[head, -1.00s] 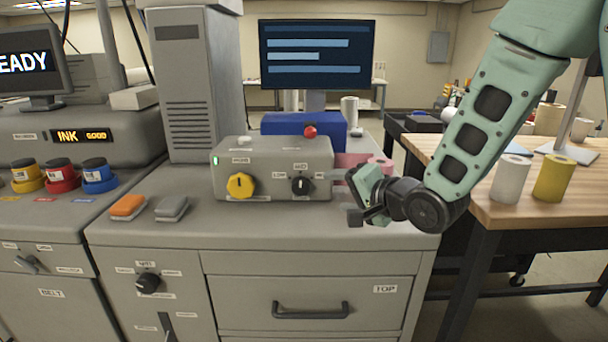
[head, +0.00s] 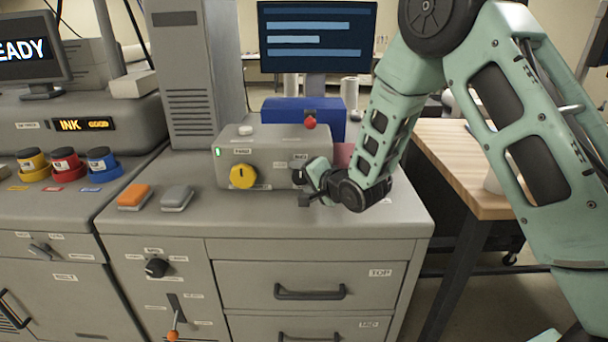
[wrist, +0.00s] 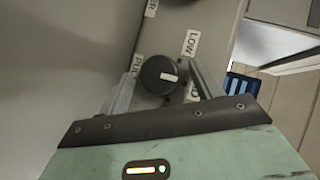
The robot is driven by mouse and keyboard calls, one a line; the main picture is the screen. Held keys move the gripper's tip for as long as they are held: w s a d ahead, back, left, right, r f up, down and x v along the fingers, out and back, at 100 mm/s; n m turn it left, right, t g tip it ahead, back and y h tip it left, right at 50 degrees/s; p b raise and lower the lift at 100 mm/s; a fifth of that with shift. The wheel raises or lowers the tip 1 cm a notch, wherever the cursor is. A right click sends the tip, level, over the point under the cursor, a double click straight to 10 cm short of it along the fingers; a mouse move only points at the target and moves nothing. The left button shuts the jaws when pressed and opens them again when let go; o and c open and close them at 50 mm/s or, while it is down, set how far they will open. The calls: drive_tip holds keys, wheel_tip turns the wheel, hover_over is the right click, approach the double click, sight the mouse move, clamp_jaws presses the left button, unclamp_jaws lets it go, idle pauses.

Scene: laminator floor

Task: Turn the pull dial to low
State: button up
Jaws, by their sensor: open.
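The pull dial (wrist: 160,75) is a round black knob with a white pointer mark, on the grey control box (head: 275,158). In the wrist view its pointer aims to the right of the picture, toward a label (wrist: 192,92) partly hidden by a finger. The LOW label (wrist: 190,43) is above and right of the knob, and the PULL label (wrist: 136,66) is at its upper left. My gripper (head: 310,184) is open at the box front, one finger on each side of the knob. Finger contact cannot be told. In the head view the gripper mostly hides the dial.
A yellow knob (head: 243,176) sits left of the dial on the same box. A red button (head: 310,123) is above it. Orange (head: 133,196) and grey (head: 177,198) blocks lie on the counter (head: 240,222) to the left. The counter in front is clear.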

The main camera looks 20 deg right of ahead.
drive_tip(key=shift+w+f, duration=0.1)
drive_tip(key=c, duration=1)
